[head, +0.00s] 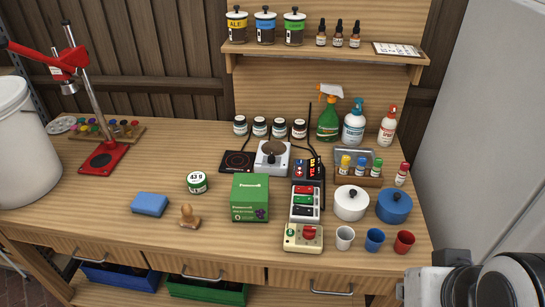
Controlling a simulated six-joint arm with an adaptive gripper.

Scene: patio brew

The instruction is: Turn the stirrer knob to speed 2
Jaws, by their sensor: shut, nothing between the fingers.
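The stirrer (283,166) appears to be the small white box with a round grey-brown top, standing toward the back middle of the bench. A small dark knob (271,160) shows at its front. Its pointer and any speed marks are too small to read, so I cannot tell its setting. My gripper is not in the head view; only part of my arm shows at the bottom right corner, well apart from the stirrer.
A black hot plate (237,161) sits left of the stirrer, and a black controller (307,170) with a red display is at its right. A green box (250,198) stands in front. Several small jars (260,126) line up behind.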

